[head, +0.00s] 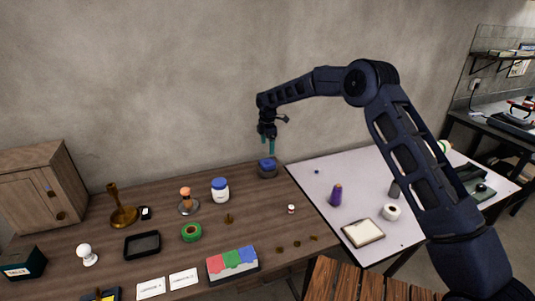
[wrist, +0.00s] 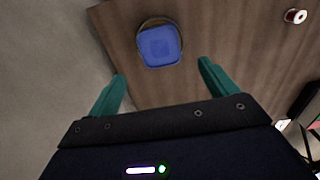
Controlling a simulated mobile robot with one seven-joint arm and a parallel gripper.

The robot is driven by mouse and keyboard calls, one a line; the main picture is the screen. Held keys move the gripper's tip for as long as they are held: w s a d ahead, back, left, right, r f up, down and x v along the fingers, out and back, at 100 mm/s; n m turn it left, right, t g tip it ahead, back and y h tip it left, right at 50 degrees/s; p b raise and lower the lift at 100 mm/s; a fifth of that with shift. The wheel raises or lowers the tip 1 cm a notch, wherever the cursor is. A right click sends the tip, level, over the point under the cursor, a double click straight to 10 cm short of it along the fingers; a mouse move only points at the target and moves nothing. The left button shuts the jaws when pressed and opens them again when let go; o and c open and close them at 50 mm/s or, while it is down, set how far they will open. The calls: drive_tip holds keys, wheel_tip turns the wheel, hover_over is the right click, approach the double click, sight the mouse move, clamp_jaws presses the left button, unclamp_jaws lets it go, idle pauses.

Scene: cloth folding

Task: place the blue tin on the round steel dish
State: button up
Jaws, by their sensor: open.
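The blue tin (head: 267,163) is at the back edge of the brown table, near its right end. In the wrist view the blue tin (wrist: 159,46) is a rounded square seen from above. It sits within the rim of a round grey dish (wrist: 178,25), which shows as a thin ring around it. In the head view the dish (head: 268,174) shows as a dark grey band under the blue. My gripper (head: 269,147) points down above the tin, with green fingers. In the wrist view my gripper (wrist: 161,72) is open and empty, its fingers apart from the tin.
A white jar with a blue lid (head: 220,190) stands left of the tin. A small red-and-white spool (head: 291,209) lies to the front right. The wall (head: 200,80) is close behind. A white table (head: 315,187) adjoins on the right. Bare wood lies in front of the tin.

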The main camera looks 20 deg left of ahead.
drive_tip(key=shift+r, duration=1.35)
drive_tip(key=w+d+r+m+t, duration=0.1)
drive_tip(key=w+d+r+m, duration=0.15)
drive_tip(key=d+r, duration=0.65)
drive_tip(key=w+d+r+m, duration=0.1)
drive_tip(key=d+r+m, duration=0.2)
drive_tip(key=d+r, duration=0.55)
drive_tip(key=s+d+r+m+t, duration=0.1)
drive_tip(key=s+d+r+m, duration=0.2)
drive_tip(key=d, duration=0.8)
drive_tip(key=s+d+r+m, duration=0.1)
drive_tip(key=d+r+m, duration=0.3)
drive_tip(key=d, duration=0.7)
drive_tip(key=s+d+r+m+t, duration=0.1)
drive_tip(key=s+d+r+m, duration=0.15)
drive_tip(key=s+d, duration=0.6)
drive_tip(key=s+d+r+m, duration=0.2)
drive_tip(key=s+d+m, duration=0.25)
drive_tip(key=d, duration=0.65)
drive_tip(key=s+d+f+m, duration=0.3)
drive_tip(key=s+d, duration=0.3)
drive_tip(key=s, duration=0.3)
drive_tip(key=s+d+f+m+t, duration=0.1)
drive_tip(key=s+d+f+m, duration=0.2)
drive_tip(key=s+d, duration=0.3)
drive_tip(key=s+m, duration=0.1)
drive_tip(key=s, duration=0.2)
drive_tip(key=shift+s+d+f+t, duration=0.15)
drive_tip(key=shift+t, duration=0.15)
